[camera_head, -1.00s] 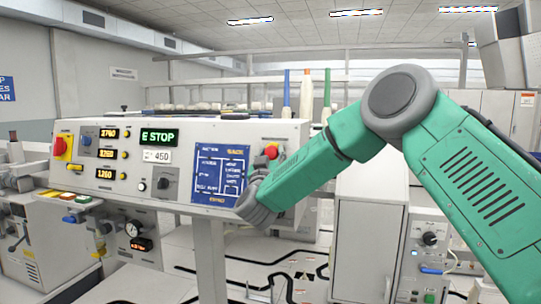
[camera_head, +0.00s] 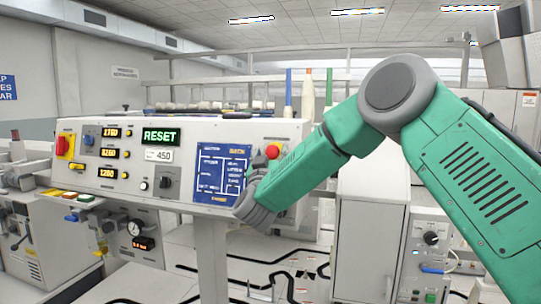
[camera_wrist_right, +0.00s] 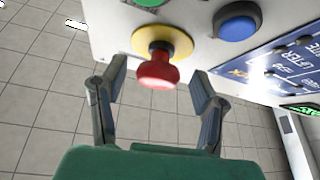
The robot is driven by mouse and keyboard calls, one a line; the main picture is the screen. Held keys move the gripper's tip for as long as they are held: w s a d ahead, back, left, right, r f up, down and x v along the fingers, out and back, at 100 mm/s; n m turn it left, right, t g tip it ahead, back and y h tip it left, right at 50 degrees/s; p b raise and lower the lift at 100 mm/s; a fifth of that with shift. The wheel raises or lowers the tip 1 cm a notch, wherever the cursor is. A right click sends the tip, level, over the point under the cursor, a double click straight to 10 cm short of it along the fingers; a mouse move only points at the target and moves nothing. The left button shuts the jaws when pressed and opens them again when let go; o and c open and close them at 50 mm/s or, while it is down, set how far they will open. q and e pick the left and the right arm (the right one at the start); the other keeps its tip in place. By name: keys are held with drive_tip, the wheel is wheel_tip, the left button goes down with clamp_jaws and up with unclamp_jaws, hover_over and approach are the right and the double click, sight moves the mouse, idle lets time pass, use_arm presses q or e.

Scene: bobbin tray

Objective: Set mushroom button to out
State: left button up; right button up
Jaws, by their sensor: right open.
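The red mushroom button (camera_head: 272,151) is at the right end of the control panel, beside the blue diagram. In the right wrist view the red mushroom button (camera_wrist_right: 158,72) stands out from a yellow collar (camera_wrist_right: 163,40) on a visible stem. My right gripper (camera_wrist_right: 158,82) is open, with one finger on each side of the red head and gaps showing between them. My left gripper is not in view.
A blue button (camera_wrist_right: 236,22) sits close beside the mushroom button, and a green button (camera_wrist_right: 146,3) is near the collar. The control panel (camera_head: 200,209) also carries a red knob on yellow (camera_head: 65,145). A grey cabinet (camera_head: 372,235) stands right of the panel.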

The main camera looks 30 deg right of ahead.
drive_tip(key=v, duration=1.2)
drive_tip(key=shift+d+f, duration=0.1)
drive_tip(key=s+a+f+n+g+y+b, duration=0.15)
drive_tip(key=f+y, duration=0.25)
drive_tip(key=f, duration=0.7)
drive_tip(key=s+a+f+n+g+y, duration=0.1)
drive_tip(key=s+a+f+n+y, duration=0.25)
drive_tip(key=f, duration=0.75)
drive_tip(key=s+a+f+n+g+y+b, duration=0.15)
drive_tip(key=f+y, duration=0.35)
drive_tip(key=f, duration=0.6)
drive_tip(key=s+a+f+g+y, duration=0.15)
drive_tip(key=s+f+g, duration=0.35)
drive_tip(key=s+f, duration=0.9)
drive_tip(key=s+f+g+b, duration=0.1)
drive_tip(key=s+f+g, duration=0.1)
drive_tip(key=s, duration=0.7)
drive_tip(key=s+d+f+g+y+b, duration=0.1)
drive_tip(key=s+f+g, duration=0.2)
drive_tip(key=s, duration=0.7)
drive_tip(key=shift+s+d+f+g, duration=0.15)
drive_tip(key=shift+d+g, duration=0.1)
drive_tip(key=shift+g, duration=0.75)
